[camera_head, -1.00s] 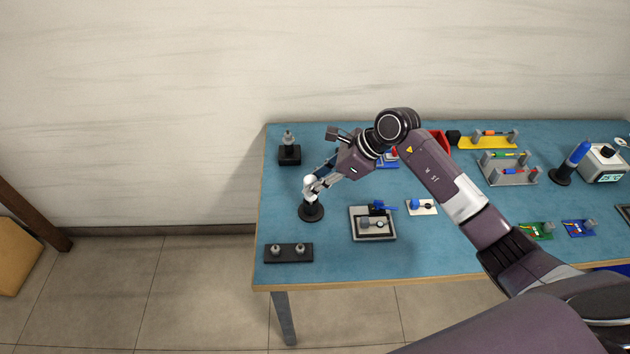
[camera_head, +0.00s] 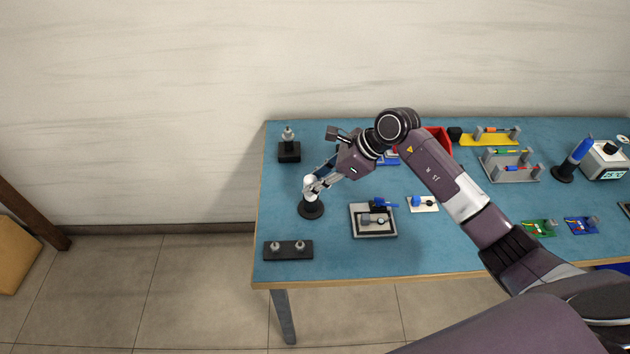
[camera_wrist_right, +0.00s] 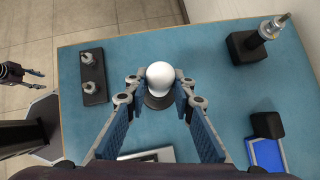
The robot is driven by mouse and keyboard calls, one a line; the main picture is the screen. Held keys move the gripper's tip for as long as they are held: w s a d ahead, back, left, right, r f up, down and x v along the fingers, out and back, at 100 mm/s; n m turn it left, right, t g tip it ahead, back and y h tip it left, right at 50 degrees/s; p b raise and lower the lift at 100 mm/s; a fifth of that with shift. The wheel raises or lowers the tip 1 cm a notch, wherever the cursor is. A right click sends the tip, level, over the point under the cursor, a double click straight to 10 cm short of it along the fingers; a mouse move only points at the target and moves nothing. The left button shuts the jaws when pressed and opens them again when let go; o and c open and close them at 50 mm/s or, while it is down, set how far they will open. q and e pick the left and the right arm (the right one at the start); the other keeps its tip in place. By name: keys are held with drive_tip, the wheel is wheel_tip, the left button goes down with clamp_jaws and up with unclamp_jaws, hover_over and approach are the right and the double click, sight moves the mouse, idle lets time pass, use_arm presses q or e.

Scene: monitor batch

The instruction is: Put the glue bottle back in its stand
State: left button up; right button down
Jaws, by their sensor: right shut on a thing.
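The glue bottle (camera_head: 310,182) is white and upright, over the round black stand (camera_head: 311,210) at the left of the blue table. My right gripper (camera_head: 316,186) is shut on it. In the right wrist view the bottle's rounded white top (camera_wrist_right: 160,74) sits between the fingers, and the dark stand (camera_wrist_right: 157,101) shows beneath. The bottle lines up with the stand, but I cannot tell if it is fully seated. A dark gripper, apparently my left (camera_wrist_right: 18,73), shows at the left edge of the wrist view, off the table; its jaws are unclear.
A black block with two knobs (camera_head: 288,250) lies near the table's front left. A black block with a metal post (camera_head: 289,152) stands behind. A grey tray (camera_head: 373,234) lies right of the stand. The blue tabletop (camera_head: 276,205) left of the stand is clear.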

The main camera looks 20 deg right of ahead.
drive_tip(key=shift+f, duration=0.2)
drive_tip(key=c, duration=1.6)
unclamp_jaws()
drive_tip(key=shift+r, duration=0.1)
